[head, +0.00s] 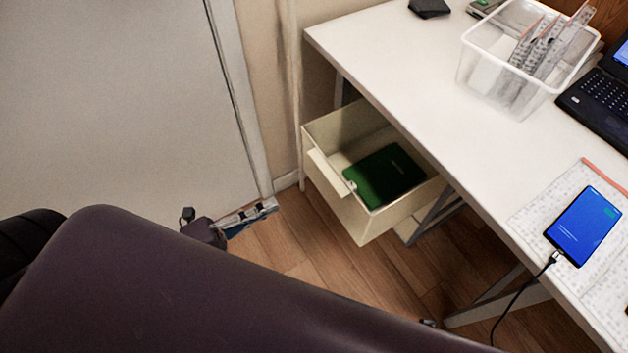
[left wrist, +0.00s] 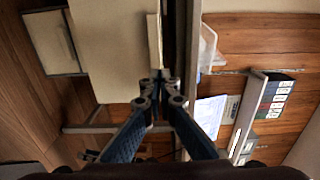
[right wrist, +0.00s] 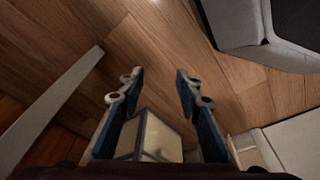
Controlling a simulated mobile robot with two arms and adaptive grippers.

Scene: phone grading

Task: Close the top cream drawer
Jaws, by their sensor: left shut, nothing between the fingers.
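The top cream drawer (head: 348,212) is pulled out from under the white desk, and its open inside shows in the head view. A dark green flat item (head: 385,177) lies in it. Its front panel has a pale handle strip (head: 327,172) along the top. My left gripper (head: 272,206) is shut and empty, to the left of the drawer front with a gap of floor between them in the head view. My right gripper (right wrist: 157,82) is open, pointing over the wooden floor.
The white desk (head: 400,60) carries a clear bin (head: 490,85), a laptop (head: 600,95) and a blue-screened phone (head: 584,226) on a cable. A desk leg (head: 480,305) stands right of the drawer. The floor (head: 310,260) before the drawer is clear.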

